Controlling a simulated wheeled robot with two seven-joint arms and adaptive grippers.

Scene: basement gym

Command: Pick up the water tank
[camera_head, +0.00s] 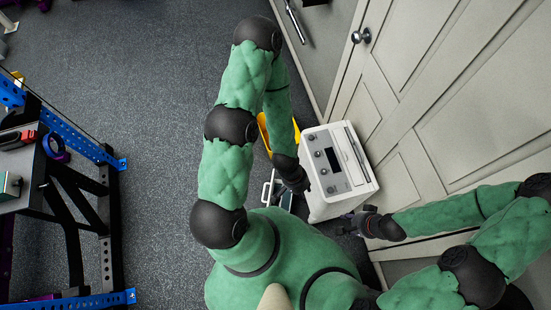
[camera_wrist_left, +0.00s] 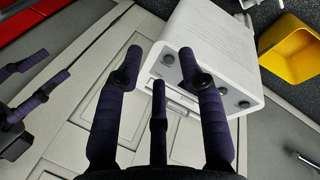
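A white box-shaped unit (camera_head: 338,172) with a dark panel and several knobs stands on the floor by the cabinets; it fills the top middle of the left wrist view (camera_wrist_left: 215,45). I cannot tell whether it is the water tank. A small item with a white handle (camera_head: 268,188) is on its left, partly hidden by my left arm. My left gripper (camera_head: 297,182) is at the unit's left side. My right gripper (camera_head: 358,220), at the unit's lower right, has spread fingers and appears empty.
A yellow bin (camera_head: 265,128) is just beyond the unit, partly behind my left arm. Beige cabinet doors (camera_head: 420,130) close off the right side. A black and blue rack (camera_head: 85,180) stands at the left. Grey floor (camera_head: 160,110) lies clear between.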

